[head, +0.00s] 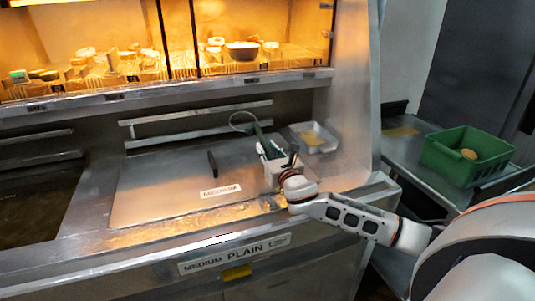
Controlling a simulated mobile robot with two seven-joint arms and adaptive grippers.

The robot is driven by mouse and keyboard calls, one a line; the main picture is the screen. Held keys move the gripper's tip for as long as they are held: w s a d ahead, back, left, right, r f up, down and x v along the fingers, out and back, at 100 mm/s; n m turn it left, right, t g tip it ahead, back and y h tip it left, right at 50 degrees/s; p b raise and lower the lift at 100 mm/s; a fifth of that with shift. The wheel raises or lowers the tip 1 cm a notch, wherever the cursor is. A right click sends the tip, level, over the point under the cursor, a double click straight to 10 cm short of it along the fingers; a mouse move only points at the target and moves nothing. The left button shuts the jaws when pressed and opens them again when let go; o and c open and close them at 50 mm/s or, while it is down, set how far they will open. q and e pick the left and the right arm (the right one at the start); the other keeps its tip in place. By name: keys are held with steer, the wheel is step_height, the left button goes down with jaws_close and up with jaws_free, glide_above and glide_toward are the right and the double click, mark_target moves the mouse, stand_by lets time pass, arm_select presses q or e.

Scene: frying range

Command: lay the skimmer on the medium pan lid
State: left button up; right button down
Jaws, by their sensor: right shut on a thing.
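The skimmer (261,138) has a thin wire hoop and a dark green handle. It is tilted, with the hoop up and to the left, above the back right part of the lid. The medium pan lid (150,193) is a flat metal sheet with a black upright handle and a white MEDIUM label. It lies on the fryer counter. My right gripper (278,160) is shut on the skimmer near the lower end of its handle, by the lid's right edge. Its fingertips are partly hidden. My left gripper is out of view.
A pale box-like shape (273,178) is right by my right gripper. A small metal tray (314,138) sits behind it. A green crate (455,157) stands on the side table at right. A lit food cabinet (150,85) overhangs the back. The lid's left part is clear.

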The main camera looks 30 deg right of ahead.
steer(key=shift+f, duration=0.6)
steer(key=shift+s, duration=0.1)
steer(key=shift+f, duration=0.45)
steer(key=shift+f+b, duration=0.25)
steer(key=shift+b, duration=0.05)
steer(key=c, duration=1.8)
jaws_free()
steer(key=shift+o, duration=0.2)
steer(key=shift+r, duration=0.1)
